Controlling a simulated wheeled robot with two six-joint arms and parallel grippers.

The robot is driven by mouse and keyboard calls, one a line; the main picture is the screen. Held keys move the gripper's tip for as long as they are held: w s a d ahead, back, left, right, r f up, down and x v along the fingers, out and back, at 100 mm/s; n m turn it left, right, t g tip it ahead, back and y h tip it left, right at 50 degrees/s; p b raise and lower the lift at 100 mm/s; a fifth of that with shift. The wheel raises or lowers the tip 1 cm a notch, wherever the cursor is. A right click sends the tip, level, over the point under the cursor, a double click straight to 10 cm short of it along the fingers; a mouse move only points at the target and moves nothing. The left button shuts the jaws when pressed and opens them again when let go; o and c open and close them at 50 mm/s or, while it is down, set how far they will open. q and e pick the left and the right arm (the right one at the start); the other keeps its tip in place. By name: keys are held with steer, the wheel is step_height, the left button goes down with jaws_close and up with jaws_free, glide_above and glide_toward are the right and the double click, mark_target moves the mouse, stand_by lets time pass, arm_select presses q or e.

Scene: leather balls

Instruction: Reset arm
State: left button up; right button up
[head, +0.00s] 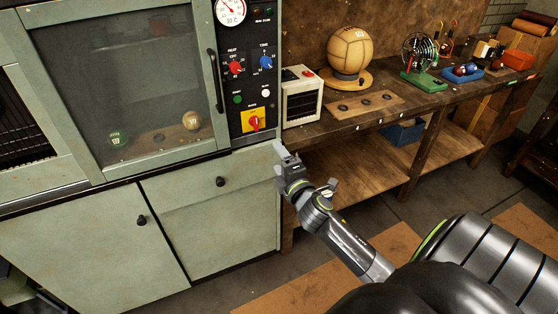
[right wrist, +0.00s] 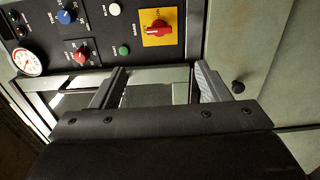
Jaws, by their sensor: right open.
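My right gripper (head: 281,160) is raised in front of the right side of the green cabinet (head: 215,240), below the control panel (head: 250,75). In the right wrist view its two fingers (right wrist: 155,87) stand apart with nothing between them. The panel's yellow plate with a red switch (head: 254,121) is just above and left of the gripper in the head view, and the gripper looks apart from it. My left gripper is not in view.
A wooden bench (head: 390,115) at right bears a large leather ball (head: 350,51), a white box (head: 302,98) and a blue tray (head: 463,74). Floor below is open.

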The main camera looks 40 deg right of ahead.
steer(key=s+f+m+g, duration=0.3)
steer(key=s+f, duration=0.2)
steer(key=f, duration=0.7)
steer(key=s+f+m+g, duration=0.25)
steer(key=s+f, duration=0.25)
steer(key=f, duration=0.6)
steer(key=s+f+m+g, duration=0.3)
steer(key=s+f+g, duration=0.15)
steer(key=f, duration=0.75)
steer(key=s+a+f+m+g+y, duration=0.1)
steer(key=s+a+f+m+g, duration=0.1)
steer(key=s+f, duration=0.4)
steer(key=s+a+f+m+g+y, duration=0.1)
steer(key=s+f, duration=0.4)
steer(key=s, duration=0.9)
steer(key=s+a+f+m+g+y, duration=0.1)
steer(key=s+a+f+m+g, duration=0.2)
steer(key=s, duration=0.8)
step_height(320, 180, down, 4)
steer(key=shift+a+r+m, duration=0.2)
steer(key=shift+a+m, duration=0.55)
steer(key=shift+a, duration=0.35)
